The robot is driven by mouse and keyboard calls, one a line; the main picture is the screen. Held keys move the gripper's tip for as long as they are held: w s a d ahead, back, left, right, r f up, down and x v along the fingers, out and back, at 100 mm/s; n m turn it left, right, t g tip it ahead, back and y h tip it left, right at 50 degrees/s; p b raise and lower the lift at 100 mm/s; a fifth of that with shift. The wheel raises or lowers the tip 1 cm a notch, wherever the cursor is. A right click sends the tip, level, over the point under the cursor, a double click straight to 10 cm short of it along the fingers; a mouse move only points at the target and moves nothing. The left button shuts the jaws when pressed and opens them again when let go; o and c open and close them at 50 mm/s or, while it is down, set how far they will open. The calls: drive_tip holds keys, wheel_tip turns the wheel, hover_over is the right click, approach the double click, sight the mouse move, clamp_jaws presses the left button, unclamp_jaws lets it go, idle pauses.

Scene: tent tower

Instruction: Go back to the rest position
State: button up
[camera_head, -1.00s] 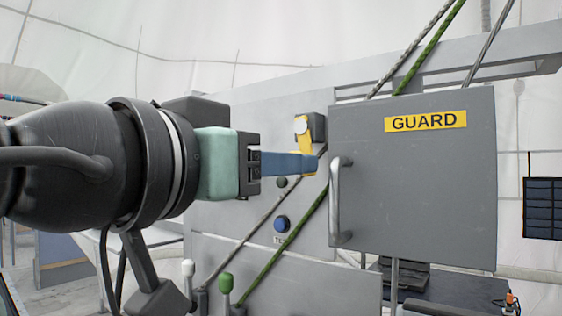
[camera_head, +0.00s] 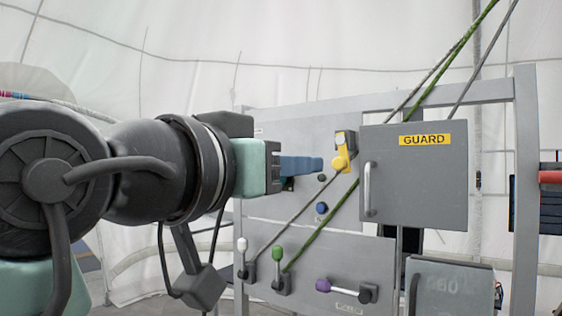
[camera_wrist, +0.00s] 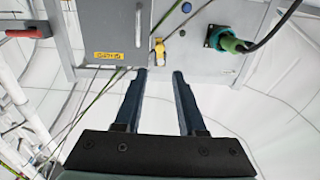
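My gripper (camera_head: 318,164) extends from the left in the head view, in front of the grey panel (camera_head: 290,218). In the wrist view its two dark blue fingers (camera_wrist: 159,75) stand apart with nothing between them. The yellow handle (camera_head: 341,158) on the panel is just right of the fingertips in the head view, and it shows beyond them in the wrist view (camera_wrist: 159,47). I see no contact between fingers and handle. The grey GUARD door (camera_head: 420,180) is right of the handle and looks closed.
A blue button (camera_head: 321,208) is below the yellow handle. White, green and purple-tipped levers (camera_head: 278,268) line the lower panel. Grey and green ropes (camera_head: 325,228) cross the panel diagonally. A grey box (camera_head: 450,285) is at lower right. A green plug (camera_wrist: 230,43) shows in the wrist view.

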wheel_tip(320, 180, down, 11)
drive_tip(key=s+n+t+y+b, duration=0.1)
drive_tip(key=n+t+y+b, duration=0.2)
drive_tip(key=t+b, duration=0.55)
drive_tip(key=s+f+n+t+y+b, duration=0.1)
drive_tip(key=s+f+t+y+b, duration=0.1)
drive_tip(key=s, duration=0.3)
drive_tip(key=s+a+f+n+t+y+b, duration=0.1)
drive_tip(key=s+f+n+y+b, duration=0.1)
drive_tip(key=s+y+b, duration=0.3)
drive_tip(key=shift+f+n+t, duration=0.3)
drive_tip(key=shift+f+t, duration=0.05)
drive_tip(key=shift+f, duration=0.4)
drive_tip(key=shift+o, duration=0.3)
